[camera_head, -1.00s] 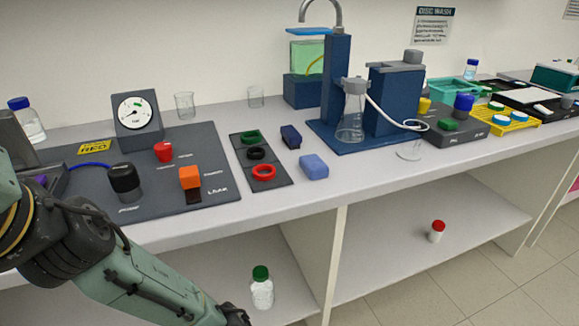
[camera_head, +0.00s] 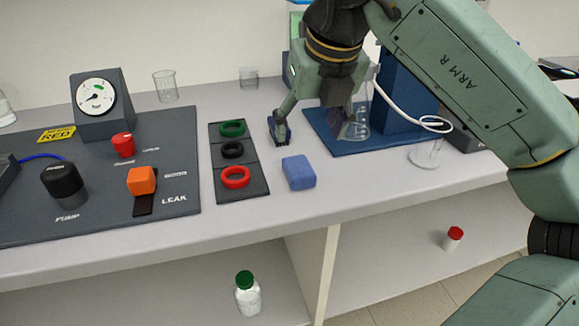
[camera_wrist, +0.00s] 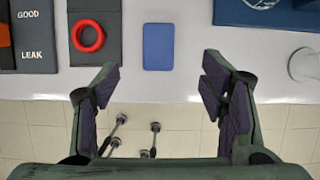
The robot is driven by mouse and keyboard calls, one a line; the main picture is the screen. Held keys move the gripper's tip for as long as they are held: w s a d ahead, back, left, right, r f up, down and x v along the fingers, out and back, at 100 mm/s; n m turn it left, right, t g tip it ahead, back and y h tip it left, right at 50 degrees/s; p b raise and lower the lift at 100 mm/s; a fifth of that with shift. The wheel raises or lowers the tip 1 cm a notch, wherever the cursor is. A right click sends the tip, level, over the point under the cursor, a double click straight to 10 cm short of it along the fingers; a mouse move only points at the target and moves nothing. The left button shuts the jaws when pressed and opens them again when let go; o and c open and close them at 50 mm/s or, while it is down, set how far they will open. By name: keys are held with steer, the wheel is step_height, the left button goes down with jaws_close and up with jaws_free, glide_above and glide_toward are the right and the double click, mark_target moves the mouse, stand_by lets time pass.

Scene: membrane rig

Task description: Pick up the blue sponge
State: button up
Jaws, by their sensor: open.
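The blue sponge (camera_head: 299,172) is a light blue block lying flat on the grey bench, right of the strip with the rings. In the wrist view it shows as a blue rectangle (camera_wrist: 158,46), upper middle and near the bench's front edge. My gripper (camera_head: 312,112) is raised above the bench, its fingers pointing down and appearing above the sponge in the head view. In the wrist view my gripper (camera_wrist: 158,88) has its fingers spread wide with nothing between them. The sponge lies ahead of the fingertips, centred across the gap and apart from both.
Left of the sponge is a dark strip (camera_head: 219,190) with green, black and red rings. A pump panel (camera_head: 100,210) with knobs is further left. A blue stand (camera_head: 325,127) with a glass flask (camera_head: 361,122) is behind right.

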glide_above(299, 166)
steer(key=s+d, duration=0.1)
steer(key=s, duration=0.1)
steer(key=f, duration=0.5)
steer(key=shift+w+d+p, duration=0.15)
steer(key=shift+d+p, duration=0.05)
steer(key=shift+p, duration=0.15)
steer(key=shift+s+a+p+x, duration=0.15)
steer(key=shift+p+x, duration=0.25)
steer(key=shift+x, duration=0.9)
steer(key=shift+s+a+p+x, duration=0.1)
steer(key=shift+s+p+x, duration=0.2)
steer(key=shift+x, duration=1)
steer(key=shift+w+f, duration=0.1)
steer(key=shift+w, duration=0.05)
steer(key=shift+c, duration=0.6)
steer(key=c, duration=0.7)
